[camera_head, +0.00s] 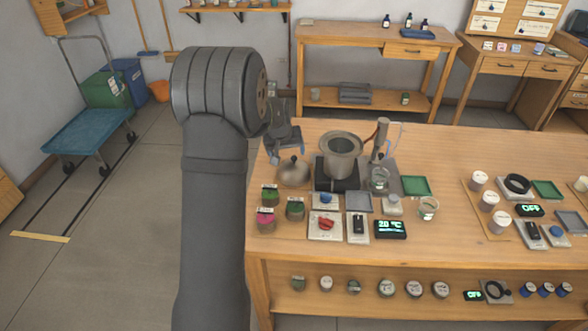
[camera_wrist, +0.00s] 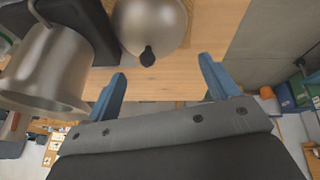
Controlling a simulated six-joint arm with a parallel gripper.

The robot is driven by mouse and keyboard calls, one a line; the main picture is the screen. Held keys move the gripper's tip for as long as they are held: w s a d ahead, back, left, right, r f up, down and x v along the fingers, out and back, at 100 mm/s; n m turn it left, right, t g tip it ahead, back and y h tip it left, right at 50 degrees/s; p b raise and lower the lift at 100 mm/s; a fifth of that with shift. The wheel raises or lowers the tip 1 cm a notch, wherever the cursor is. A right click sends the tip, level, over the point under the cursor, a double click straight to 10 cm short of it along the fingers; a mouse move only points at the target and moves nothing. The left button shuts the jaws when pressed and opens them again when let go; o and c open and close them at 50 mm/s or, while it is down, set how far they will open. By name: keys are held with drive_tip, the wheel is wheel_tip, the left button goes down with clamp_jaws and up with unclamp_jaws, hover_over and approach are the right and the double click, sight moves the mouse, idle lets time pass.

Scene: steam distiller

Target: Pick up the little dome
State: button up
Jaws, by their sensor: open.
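The little dome (camera_head: 293,171) is a metal lid with a dark knob on top. It sits on the wooden table at the left, beside the metal pot (camera_head: 341,155). In the wrist view the dome (camera_wrist: 150,22) is at the top middle with its knob pointing toward the gripper. The pot (camera_wrist: 48,72) is to its left there. My gripper (camera_wrist: 165,84) has two blue fingers spread apart with nothing between them. In the head view my gripper (camera_head: 285,147) is near the dome, apparently above and behind it. The dome's underside is hidden.
Several jars with green and pink contents (camera_head: 268,218) stand in front of the dome. The table's left edge (camera_head: 251,215) is close by.

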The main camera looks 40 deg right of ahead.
sight(294, 165)
drive_tip(key=shift+s+d+x, duration=0.1)
drive_tip(key=shift+d+x, duration=0.05)
drive_tip(key=shift+x, duration=1.35)
drive_tip(key=shift+s+d+x, duration=0.1)
drive_tip(key=shift+d+x, duration=0.05)
drive_tip(key=shift+x, duration=1.3)
